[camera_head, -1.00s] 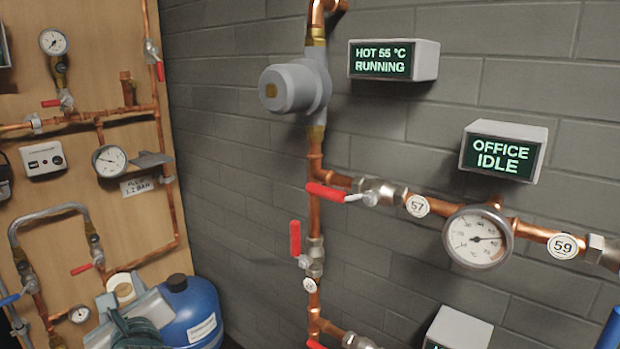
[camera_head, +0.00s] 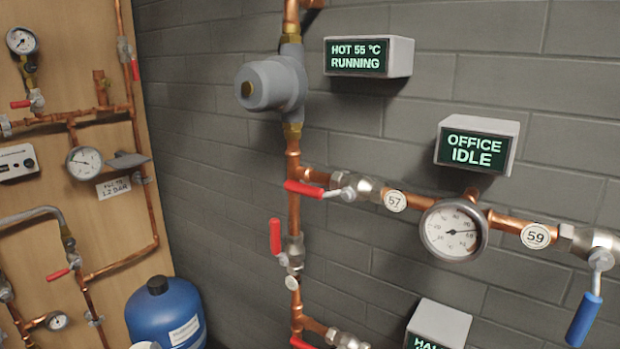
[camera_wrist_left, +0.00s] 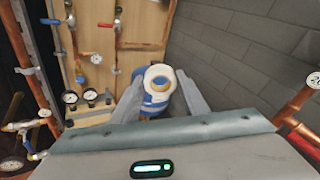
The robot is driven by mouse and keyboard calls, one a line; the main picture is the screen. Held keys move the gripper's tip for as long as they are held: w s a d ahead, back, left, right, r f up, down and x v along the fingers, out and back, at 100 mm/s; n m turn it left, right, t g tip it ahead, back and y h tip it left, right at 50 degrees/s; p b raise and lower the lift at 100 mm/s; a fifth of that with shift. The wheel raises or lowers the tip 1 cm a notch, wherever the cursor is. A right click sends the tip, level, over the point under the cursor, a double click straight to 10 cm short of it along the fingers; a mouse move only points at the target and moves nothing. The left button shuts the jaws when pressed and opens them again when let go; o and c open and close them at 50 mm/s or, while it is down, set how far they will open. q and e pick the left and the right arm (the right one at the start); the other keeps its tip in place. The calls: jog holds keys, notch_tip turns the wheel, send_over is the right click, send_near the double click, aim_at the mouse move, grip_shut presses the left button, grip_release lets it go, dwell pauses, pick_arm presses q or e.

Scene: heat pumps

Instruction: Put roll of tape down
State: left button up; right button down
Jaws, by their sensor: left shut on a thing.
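The roll of tape (camera_wrist_left: 158,77), white with a tan core, sits between the two fingers of my left gripper (camera_wrist_left: 160,88) in the left wrist view. The gripper is shut on it. Behind it in that view is the blue tank, partly hidden. In the head view only a pale sliver at the bottom edge, likely the roll (camera_head: 145,345), shows in front of the blue tank (camera_head: 168,312). The rest of my left gripper is below that picture. My right gripper is not in view.
A wooden board (camera_head: 110,235) with copper pipes and gauges stands at the left. On the grey block wall (camera_head: 225,200) are a pump (camera_head: 270,85), red-handled valves, a dial gauge (camera_head: 454,230) and display boxes, including an idle office one (camera_head: 475,146). Pipes stand out from the wall.

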pick_arm(q)
jog(key=d+f, duration=0.2)
jog(key=d, duration=0.9)
jog(key=shift+d+n+y+b, duration=0.15)
jog(key=shift+n+y+b, duration=0.15)
jog(key=shift+y+b, duration=0.15)
dwell(1.1)
jog(key=shift+w+r+h, duration=0.1)
jog(key=shift+h, duration=0.15)
jog(key=shift+w+f+m+t+h, duration=0.1)
jog(key=shift+w+m+t+h, duration=0.15)
jog(key=shift+w+m+h, duration=0.65)
jog(key=shift+w+f+m+t+h, duration=0.1)
jog(key=shift+w+m+t+h, duration=0.3)
jog(key=shift+m+h, duration=0.95)
jog(key=shift+w+m+t+h, duration=0.15)
jog(key=shift+w+m+h, duration=0.6)
jog(key=shift+h, duration=0.8)
